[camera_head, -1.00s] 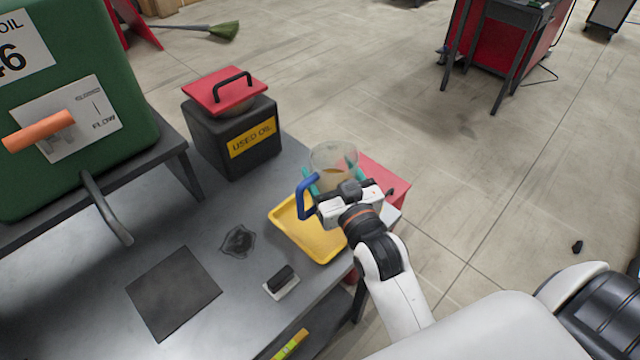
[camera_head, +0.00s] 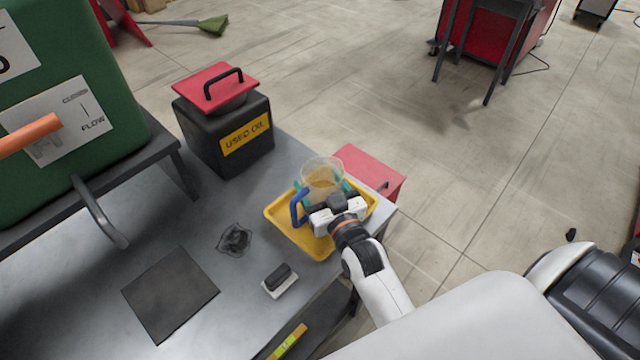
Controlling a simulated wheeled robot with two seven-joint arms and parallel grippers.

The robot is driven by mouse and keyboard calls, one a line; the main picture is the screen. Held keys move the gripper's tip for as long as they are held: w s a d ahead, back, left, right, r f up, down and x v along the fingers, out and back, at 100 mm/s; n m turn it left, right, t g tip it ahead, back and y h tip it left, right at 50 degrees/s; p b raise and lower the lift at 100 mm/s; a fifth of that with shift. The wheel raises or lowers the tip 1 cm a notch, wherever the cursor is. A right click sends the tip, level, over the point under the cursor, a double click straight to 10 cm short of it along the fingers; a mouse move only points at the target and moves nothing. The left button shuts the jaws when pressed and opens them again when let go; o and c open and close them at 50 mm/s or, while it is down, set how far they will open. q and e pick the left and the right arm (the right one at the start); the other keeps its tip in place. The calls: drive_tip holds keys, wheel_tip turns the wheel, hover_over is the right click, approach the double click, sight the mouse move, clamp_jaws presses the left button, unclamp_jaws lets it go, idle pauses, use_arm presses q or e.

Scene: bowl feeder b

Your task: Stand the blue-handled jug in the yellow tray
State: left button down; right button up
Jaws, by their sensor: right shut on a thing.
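The clear jug (camera_head: 322,174) has a blue handle (camera_head: 298,208) on its left and some amber liquid inside. My right gripper (camera_head: 330,198) is shut on the jug, with teal fingertips on either side of its body. The jug is upright and over the back part of the yellow tray (camera_head: 309,244). The gripper hides the jug's base, so I cannot tell whether it touches the tray floor. My left gripper is not in view.
A black used oil container (camera_head: 225,135) with a red lid stands behind left. A green oil tank (camera_head: 75,100) is at the left. A dark mat (camera_head: 170,293), a stain (camera_head: 234,239) and a brush (camera_head: 279,280) lie on the grey table. A red box (camera_head: 372,170) is beyond the tray.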

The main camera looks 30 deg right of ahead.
drive_tip(key=shift+f, duration=0.15)
drive_tip(key=o, duration=1)
drive_tip(key=shift+s+r, duration=0.1)
drive_tip(key=shift+r, duration=0.1)
drive_tip(key=s, duration=0.4)
drive_tip(key=s+b, duration=0.1)
drive_tip(key=s, duration=0.6)
drive_tip(key=shift+s+a, duration=0.35)
